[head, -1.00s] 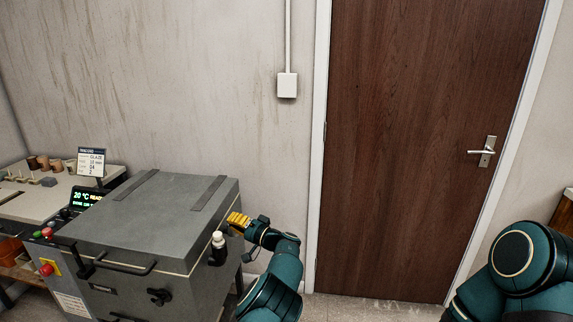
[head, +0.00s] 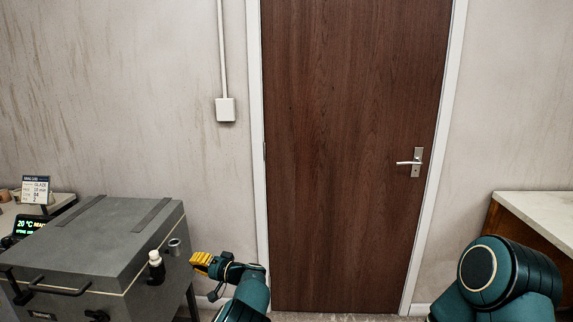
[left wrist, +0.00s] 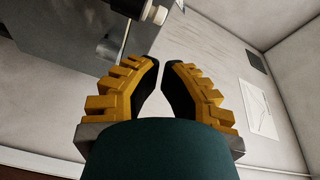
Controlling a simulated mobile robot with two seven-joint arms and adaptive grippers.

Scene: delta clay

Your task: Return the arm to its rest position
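My left gripper (head: 200,262) is to the right of the grey kiln (head: 85,240), apart from its side. In the left wrist view its yellow-backed fingers (left wrist: 160,64) are a little apart, with nothing between them. My left arm comes up from the bottom edge of the head view. My right arm (head: 505,275) shows as a teal and black joint at the lower right; its gripper is out of view.
A white-capped dark bottle-like part (head: 155,264) and a small grey pipe (head: 174,247) are at the kiln's right side. A brown door (head: 355,150) is ahead. A pale-topped counter (head: 550,205) stands at the right. A sign (head: 35,189) stands at left.

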